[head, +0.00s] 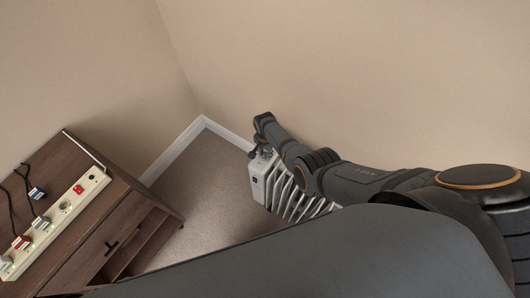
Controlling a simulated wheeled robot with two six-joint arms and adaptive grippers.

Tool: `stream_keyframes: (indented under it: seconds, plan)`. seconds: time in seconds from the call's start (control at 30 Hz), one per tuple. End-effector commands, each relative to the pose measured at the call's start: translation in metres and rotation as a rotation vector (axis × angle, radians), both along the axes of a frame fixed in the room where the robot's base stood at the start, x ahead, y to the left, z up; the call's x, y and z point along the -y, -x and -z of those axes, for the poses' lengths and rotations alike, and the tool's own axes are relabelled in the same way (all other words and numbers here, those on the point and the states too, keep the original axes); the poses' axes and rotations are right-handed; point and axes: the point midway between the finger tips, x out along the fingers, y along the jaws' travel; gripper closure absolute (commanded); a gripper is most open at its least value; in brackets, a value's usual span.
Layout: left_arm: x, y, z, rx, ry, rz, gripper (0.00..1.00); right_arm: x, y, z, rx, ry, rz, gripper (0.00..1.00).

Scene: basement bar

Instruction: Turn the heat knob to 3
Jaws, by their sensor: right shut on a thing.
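A white finned heater (258,183) stands on the floor by the right wall, low in the middle of the view. Its control end faces left, and my right arm covers much of its top and right side. My right gripper (262,151) is at the top of that end, pointing down, shut on what seems to be the heat knob. The knob is hidden by the fingers and too small to make out, so its setting cannot be read. My left gripper is not in view.
A brown wooden cabinet (135,192) stands at the left, with a power strip (65,204) and several plugs and cables on top. Bare carpet (207,185) lies between cabinet and heater. Plain walls with a white baseboard (173,150) meet in the corner behind.

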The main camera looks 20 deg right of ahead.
Motion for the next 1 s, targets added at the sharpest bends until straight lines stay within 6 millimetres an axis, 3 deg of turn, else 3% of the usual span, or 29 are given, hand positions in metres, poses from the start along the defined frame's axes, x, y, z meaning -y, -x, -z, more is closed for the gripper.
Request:
stream_keyframes:
  seconds: [0.17, 0.2, 0.37, 0.77, 1.0]
  plan:
    - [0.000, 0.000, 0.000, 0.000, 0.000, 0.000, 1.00, 0.000, 0.002, 0.001, -0.003, -0.001, 0.000, 1.00]
    - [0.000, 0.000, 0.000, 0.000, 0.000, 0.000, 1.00, 0.000, 0.002, 0.001, -0.003, -0.001, 0.000, 0.69]
    - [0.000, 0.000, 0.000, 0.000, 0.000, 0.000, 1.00, 0.000, 0.001, 0.001, -0.002, -0.001, 0.000, 0.49]
    - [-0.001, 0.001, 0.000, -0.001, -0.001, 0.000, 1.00, -0.001, -0.001, -0.006, 0.002, 0.000, -0.001, 0.49]
    - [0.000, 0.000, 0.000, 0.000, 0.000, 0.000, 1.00, -0.001, -0.001, -0.041, 0.005, -0.001, 0.000, 0.49]
